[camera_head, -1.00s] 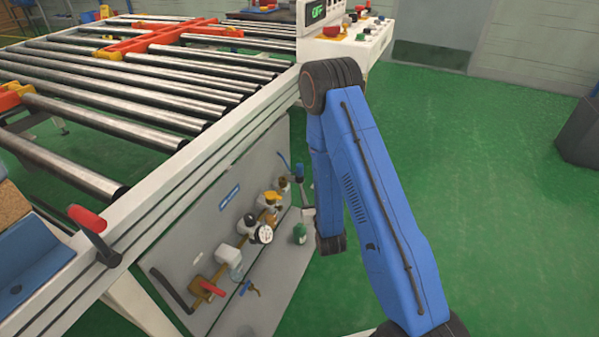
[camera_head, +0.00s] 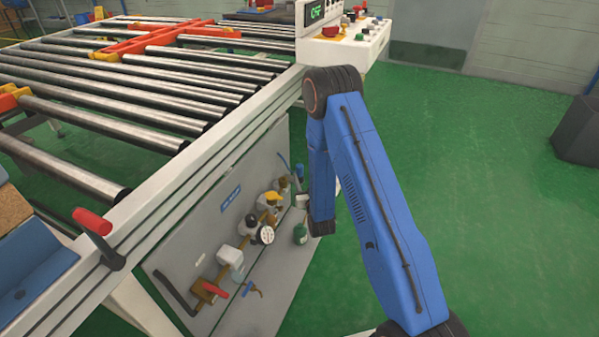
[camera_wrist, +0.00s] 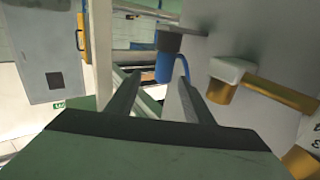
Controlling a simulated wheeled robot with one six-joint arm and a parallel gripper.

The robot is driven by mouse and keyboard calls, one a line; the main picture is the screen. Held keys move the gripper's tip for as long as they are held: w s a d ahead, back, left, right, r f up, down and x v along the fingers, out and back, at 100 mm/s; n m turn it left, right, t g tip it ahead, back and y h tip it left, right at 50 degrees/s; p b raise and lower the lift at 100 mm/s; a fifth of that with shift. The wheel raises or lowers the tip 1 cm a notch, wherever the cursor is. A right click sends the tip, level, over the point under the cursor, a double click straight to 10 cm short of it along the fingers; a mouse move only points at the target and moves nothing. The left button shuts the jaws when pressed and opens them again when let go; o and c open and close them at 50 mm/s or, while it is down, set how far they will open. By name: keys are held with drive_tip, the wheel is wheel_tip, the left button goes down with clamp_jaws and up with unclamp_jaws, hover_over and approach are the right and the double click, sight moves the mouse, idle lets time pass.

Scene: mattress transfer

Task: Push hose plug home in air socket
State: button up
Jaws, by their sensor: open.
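The blue hose plug (camera_wrist: 165,67) lies just past my fingertips in the wrist view, roughly in line with the gap between them. A dark cylindrical fitting (camera_wrist: 177,42) adjoins its top there, and a thin blue hose (camera_wrist: 184,68) curves beside it. I cannot tell which part is the socket or whether the plug is seated. In the head view the plug (camera_head: 299,171) shows small beside the grey panel. My gripper (camera_wrist: 156,79) is open, its two dark fingers apart. I cannot tell whether they touch the plug. In the head view my arm partly hides this area.
The grey panel (camera_head: 208,222) under the roller conveyor (camera_head: 120,110) carries a brass pipe, a pressure gauge (camera_head: 266,235) and a red-handled valve (camera_head: 214,290). A white-capped brass fitting (camera_wrist: 232,72) is close on the right in the wrist view. Green floor (camera_head: 490,220) is free at right.

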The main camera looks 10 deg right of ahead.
sight(300, 171)
drive_tip(key=shift+w+a, duration=0.2)
drive_tip(key=shift+w, duration=1.45)
drive_tip(key=shift+w+a, duration=0.15)
drive_tip(key=shift+w, duration=1.45)
clamp_jaws()
